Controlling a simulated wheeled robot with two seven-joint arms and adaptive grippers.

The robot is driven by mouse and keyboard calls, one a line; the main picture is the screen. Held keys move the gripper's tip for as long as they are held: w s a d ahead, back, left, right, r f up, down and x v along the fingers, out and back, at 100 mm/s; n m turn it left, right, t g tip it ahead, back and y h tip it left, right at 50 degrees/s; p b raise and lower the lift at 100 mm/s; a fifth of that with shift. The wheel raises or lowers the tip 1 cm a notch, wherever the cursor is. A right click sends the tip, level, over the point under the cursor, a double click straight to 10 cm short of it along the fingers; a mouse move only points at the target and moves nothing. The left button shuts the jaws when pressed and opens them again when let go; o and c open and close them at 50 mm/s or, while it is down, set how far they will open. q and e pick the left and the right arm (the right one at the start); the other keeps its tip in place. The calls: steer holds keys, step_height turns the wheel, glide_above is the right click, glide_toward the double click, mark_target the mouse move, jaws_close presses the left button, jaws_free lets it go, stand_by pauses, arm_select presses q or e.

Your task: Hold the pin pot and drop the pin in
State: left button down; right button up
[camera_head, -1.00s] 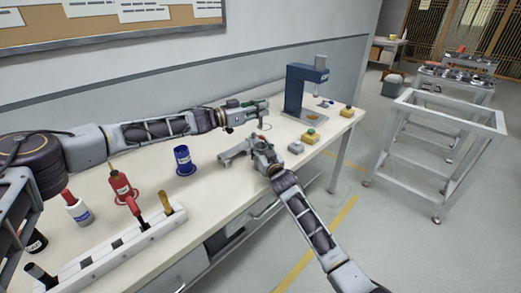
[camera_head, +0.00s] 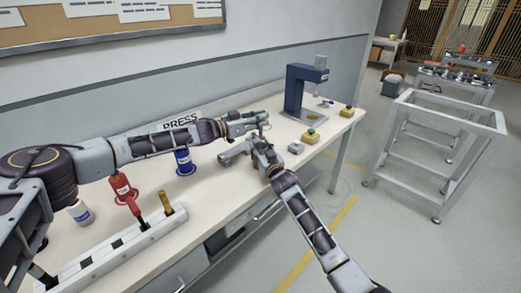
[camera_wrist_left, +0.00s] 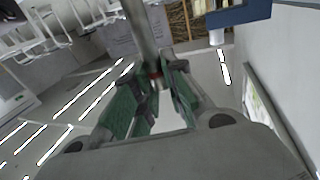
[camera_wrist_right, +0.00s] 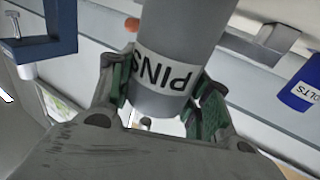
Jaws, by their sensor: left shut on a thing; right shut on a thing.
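The pin pot (camera_wrist_right: 170,65) is a grey cylinder with a white PINS label in the right wrist view. My right gripper (camera_head: 262,148) is shut around it, one finger on each side. In the head view the pot is too small and covered to make out clearly. My left gripper (camera_head: 264,119) is just above and behind the right one in the head view. In the left wrist view it is shut on a grey rod, the pin (camera_wrist_left: 140,35), with a red part between the fingertips. I cannot tell whether the pin's end is over the pot's mouth.
A grey bracket (camera_head: 234,154) lies left of my right gripper.

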mark_target(260, 129)
arm_select(q)
steer(key=shift+f, duration=2.1)
steer(key=c, duration=1.4)
jaws_free()
steer(key=shift+s+a, duration=0.1)
steer(key=shift+a, duration=0.05)
steer(key=shift+v, duration=5.8)
